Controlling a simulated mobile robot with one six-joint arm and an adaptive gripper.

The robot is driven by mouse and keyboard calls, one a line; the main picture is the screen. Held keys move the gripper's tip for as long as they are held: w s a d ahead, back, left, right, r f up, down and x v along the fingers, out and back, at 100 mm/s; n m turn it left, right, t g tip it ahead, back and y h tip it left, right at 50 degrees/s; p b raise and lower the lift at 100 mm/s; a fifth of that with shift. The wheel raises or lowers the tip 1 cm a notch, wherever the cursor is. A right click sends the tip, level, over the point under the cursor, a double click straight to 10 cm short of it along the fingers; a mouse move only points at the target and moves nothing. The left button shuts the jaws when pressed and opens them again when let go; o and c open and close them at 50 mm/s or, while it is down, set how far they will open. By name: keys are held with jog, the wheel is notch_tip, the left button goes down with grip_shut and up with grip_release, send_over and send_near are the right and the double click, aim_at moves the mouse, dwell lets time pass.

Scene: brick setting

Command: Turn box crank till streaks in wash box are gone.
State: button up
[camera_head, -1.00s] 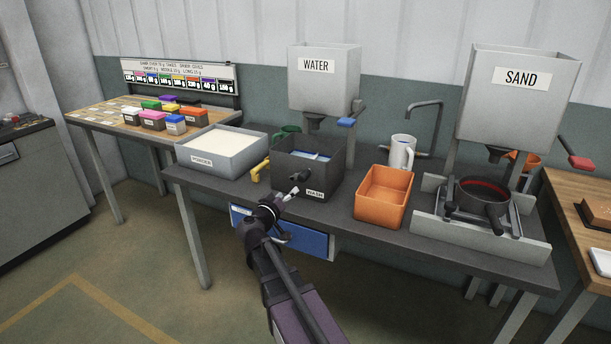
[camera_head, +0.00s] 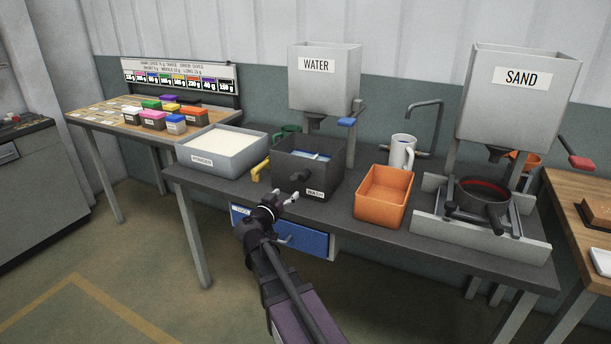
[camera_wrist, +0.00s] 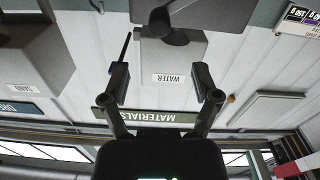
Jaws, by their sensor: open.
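The dark wash box (camera_head: 324,181) with a WASH label stands on the long grey bench. Some blue and pale contents (camera_head: 318,155) show in its top; any streaks are too small to make out. Its dark crank (camera_head: 300,176) sticks out from the front face. My gripper (camera_head: 286,196) is open and empty, just in front of the box and below the crank, apart from it. In the wrist view, upside down, my two fingers (camera_wrist: 161,72) are spread with nothing between them. A dark knob-like part (camera_wrist: 166,27) shows beyond them; I cannot tell whether it is the crank.
The WATER hopper (camera_head: 324,83) stands behind the wash box. A grey powder tray (camera_head: 218,161) and yellow handle (camera_head: 259,170) are to its left, an orange bin (camera_head: 383,203) to its right. A blue drawer (camera_head: 300,238) lies under the bench edge, below my gripper.

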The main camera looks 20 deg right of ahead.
aim_at(306, 174)
jog(key=x, duration=1.3)
jog(key=shift+w+d, duration=0.25)
jog(key=shift+r, duration=0.1)
grip_shut()
